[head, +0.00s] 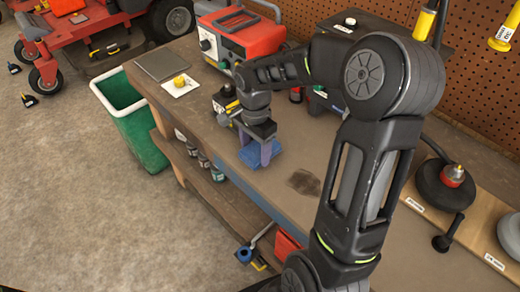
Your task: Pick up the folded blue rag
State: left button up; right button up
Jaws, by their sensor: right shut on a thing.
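The folded blue rag (250,156) is on the brown workbench (225,135), near its front edge. My right gripper (256,150) points down over the rag, with its fingers at the rag's sides. It is shut on the rag, and the hand hides part of it. I cannot tell whether the rag is clear of the bench top. My left gripper is not in view.
A red and grey machine (240,38) stands at the bench's back. A white square with a yellow object (180,83) and a dark flat plate (161,64) lie at the left end. A green bin (135,120) stands on the floor.

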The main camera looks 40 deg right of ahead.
aim_at(255, 150)
jog(key=c, duration=0.6)
notch_tip(255, 150, up, 10)
jog(key=shift+b, duration=0.4)
dwell(0.4)
